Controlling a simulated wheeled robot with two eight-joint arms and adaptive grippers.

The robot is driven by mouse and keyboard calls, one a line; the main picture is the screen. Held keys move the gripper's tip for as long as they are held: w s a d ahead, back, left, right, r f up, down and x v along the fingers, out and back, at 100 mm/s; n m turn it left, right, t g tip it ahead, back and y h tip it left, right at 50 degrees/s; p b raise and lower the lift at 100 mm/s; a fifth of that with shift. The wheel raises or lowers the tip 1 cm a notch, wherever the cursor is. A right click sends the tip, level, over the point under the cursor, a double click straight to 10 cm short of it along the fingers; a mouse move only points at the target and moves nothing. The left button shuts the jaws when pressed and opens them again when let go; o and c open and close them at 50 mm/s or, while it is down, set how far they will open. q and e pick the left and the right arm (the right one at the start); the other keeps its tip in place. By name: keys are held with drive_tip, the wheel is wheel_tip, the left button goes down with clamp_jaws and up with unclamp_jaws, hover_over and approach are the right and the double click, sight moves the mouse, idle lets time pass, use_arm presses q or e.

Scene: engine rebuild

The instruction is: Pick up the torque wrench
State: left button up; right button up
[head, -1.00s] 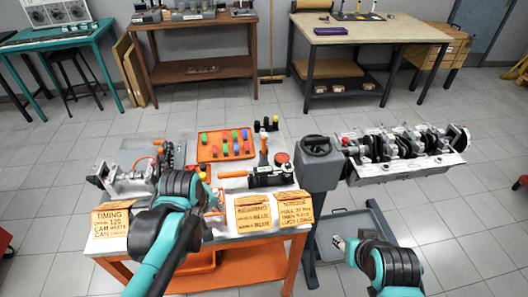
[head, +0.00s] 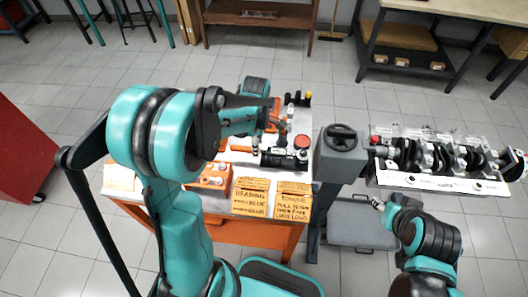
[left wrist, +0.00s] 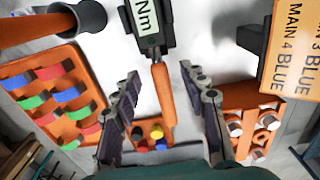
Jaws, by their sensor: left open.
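The torque wrench (head: 283,159) lies on the bench, with a dark body and an orange handle. In the left wrist view its dark head with an "Nm" label (left wrist: 146,22) is at the top, and the orange handle (left wrist: 163,88) points down between my fingers. My left gripper (left wrist: 160,72) is open, with one finger on each side of the handle; whether they touch it I cannot tell. In the head view my left arm hides much of the bench's left part. My right gripper (head: 378,203) is small, low beside the engine stand, away from the wrench.
An orange tray of coloured pieces (left wrist: 18,82) lies left of the handle in the wrist view. An orange box with round metal parts (left wrist: 283,112) is on the right. Yellow cards (head: 292,200) stand along the bench front. An engine block (head: 440,180) is mounted at right.

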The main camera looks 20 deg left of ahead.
use_arm(q)
wheel_tip(320, 180, down, 4)
drive_tip(key=shift+w+r+b, duration=0.1)
drive_tip(key=shift+r+b, duration=0.1)
drive_tip(key=shift+b, duration=0.35)
drive_tip(key=shift+r, duration=0.1)
clamp_jaws()
wheel_tip(320, 180, up, 10)
drive_tip(key=p, duration=0.3)
drive_tip(key=shift+p, duration=0.4)
drive_tip(key=c, duration=0.7)
unclamp_jaws()
clamp_jaws()
